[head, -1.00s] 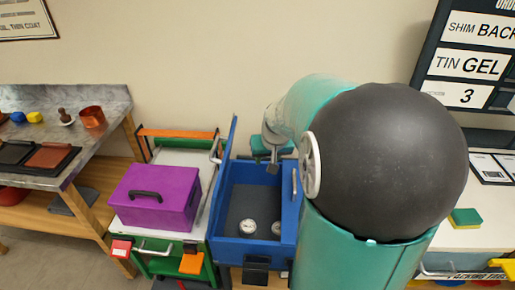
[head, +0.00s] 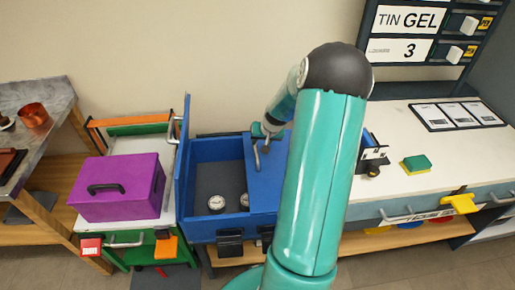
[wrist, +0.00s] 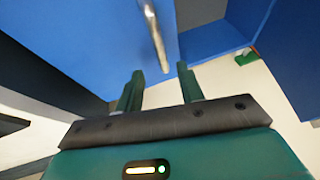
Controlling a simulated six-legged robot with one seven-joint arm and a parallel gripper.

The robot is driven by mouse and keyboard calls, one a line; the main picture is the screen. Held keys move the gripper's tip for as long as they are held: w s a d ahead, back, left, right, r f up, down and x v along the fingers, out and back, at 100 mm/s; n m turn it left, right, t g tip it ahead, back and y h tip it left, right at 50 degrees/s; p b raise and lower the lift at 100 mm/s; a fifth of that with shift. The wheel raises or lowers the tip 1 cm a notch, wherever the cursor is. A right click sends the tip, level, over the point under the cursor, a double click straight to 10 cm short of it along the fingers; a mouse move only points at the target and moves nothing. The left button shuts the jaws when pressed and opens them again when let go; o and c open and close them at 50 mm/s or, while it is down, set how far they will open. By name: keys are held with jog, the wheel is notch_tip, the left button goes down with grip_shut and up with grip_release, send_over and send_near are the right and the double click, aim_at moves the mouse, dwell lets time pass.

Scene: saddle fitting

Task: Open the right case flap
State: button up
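The blue case (head: 203,228) stands right of the purple box. Its left flap (head: 183,150) stands upright. Its right flap (head: 263,185) lies over the right part of the case, with a metal bar handle (head: 257,158) near its inner edge. My gripper (head: 262,130) is at the far end of this handle. In the wrist view my gripper (wrist: 160,70) is open, with the handle (wrist: 154,38) just ahead of and partly between the fingertips; contact cannot be told. The flap's blue panel (wrist: 70,45) fills the upper left there. My arm hides the case's right side.
Round white gauges (head: 216,203) lie inside the case. Black latches (head: 230,243) are on its front. The purple box (head: 118,190) stands close on the left. A bench with a sponge (head: 416,164) and a small black-and-white item (head: 374,155) is on the right.

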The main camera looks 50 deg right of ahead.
aim_at(257, 149)
jog(key=x, duration=0.7)
grip_shut()
